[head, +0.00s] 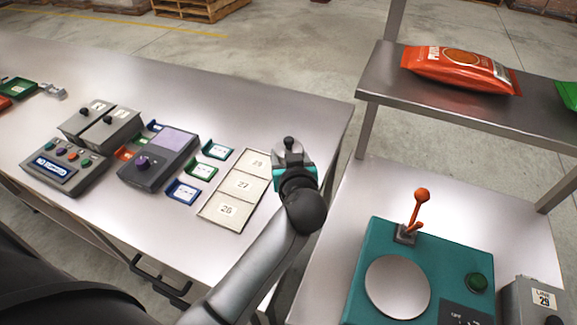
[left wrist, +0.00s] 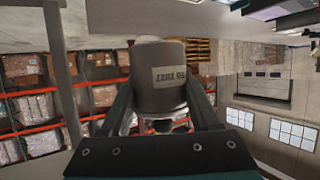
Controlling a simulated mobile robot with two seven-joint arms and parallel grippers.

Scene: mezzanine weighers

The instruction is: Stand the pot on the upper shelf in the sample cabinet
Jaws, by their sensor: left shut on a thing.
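My left gripper (head: 292,165) is shut on a grey pot (head: 280,156) with a dark knob on top, in the middle of the head view. The pot (left wrist: 160,92) also shows in the left wrist view, gripped between the two dark fingers, its pale label upside down in that picture and hard to read. The pot is held over the right end of the left table, near the numbered mat; its height above it is hard to judge. I cannot make out a sample cabinet in either view. My right gripper is not in view.
The left table (head: 315,115) holds the numbered mat (head: 221,211), small coloured trays and control boxes. The right bench has a teal machine (head: 365,260) with an orange lever, a grey LINE 29 box (head: 522,292), and a raised metal shelf (head: 400,96) bearing a red bag (head: 455,70).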

